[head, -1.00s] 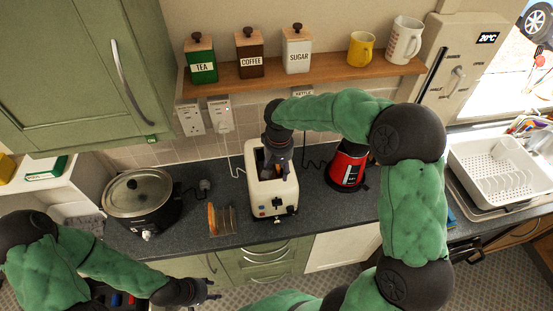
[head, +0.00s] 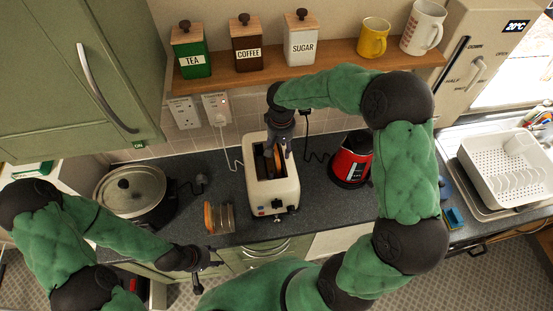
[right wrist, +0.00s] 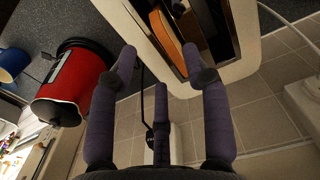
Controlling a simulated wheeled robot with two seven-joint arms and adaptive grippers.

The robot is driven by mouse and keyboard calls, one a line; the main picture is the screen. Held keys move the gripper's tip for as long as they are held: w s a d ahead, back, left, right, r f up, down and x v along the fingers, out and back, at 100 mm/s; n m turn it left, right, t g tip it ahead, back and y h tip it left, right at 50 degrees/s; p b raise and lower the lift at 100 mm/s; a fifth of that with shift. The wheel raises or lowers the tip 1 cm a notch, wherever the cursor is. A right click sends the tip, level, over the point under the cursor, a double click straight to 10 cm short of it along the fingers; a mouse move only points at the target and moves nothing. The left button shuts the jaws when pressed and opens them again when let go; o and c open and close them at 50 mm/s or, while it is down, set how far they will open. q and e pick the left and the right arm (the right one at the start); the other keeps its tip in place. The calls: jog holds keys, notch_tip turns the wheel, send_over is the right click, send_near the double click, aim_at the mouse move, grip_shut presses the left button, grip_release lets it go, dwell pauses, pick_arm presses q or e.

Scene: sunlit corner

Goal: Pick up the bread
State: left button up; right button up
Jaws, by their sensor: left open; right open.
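The cream toaster (head: 272,200) stands on the dark counter with a brown slice of bread (head: 278,160) showing in its slot. My right gripper (head: 279,152) is above the toaster's back part, close to that bread and partly hiding it. In the right wrist view the bread (right wrist: 167,40) lies in the slot, just beyond the open fingers (right wrist: 160,62). I cannot tell whether they touch it. More bread (head: 209,216) stands in a small rack left of the toaster. My left gripper (head: 208,272) is open and empty, low in front of the counter.
A red kettle (head: 351,160) stands right of the toaster, with a cord behind. A slow cooker (head: 130,193) is at the left. A wooden shelf (head: 340,65) with canisters and mugs hangs above. A white dish rack (head: 505,165) is at the far right.

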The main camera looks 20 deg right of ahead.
aim_at(278, 155)
jog(key=f, duration=0.1)
jog(key=f+p, duration=0.1)
jog(key=f, duration=0.3)
jog(key=shift+w+a+f, duration=0.15)
jog(key=shift+w+a, duration=0.05)
jog(key=shift+w, duration=0.15)
jog(key=shift+w+f, duration=0.1)
jog(key=shift+f, duration=0.25)
jog(key=shift+c, duration=0.3)
grip_shut()
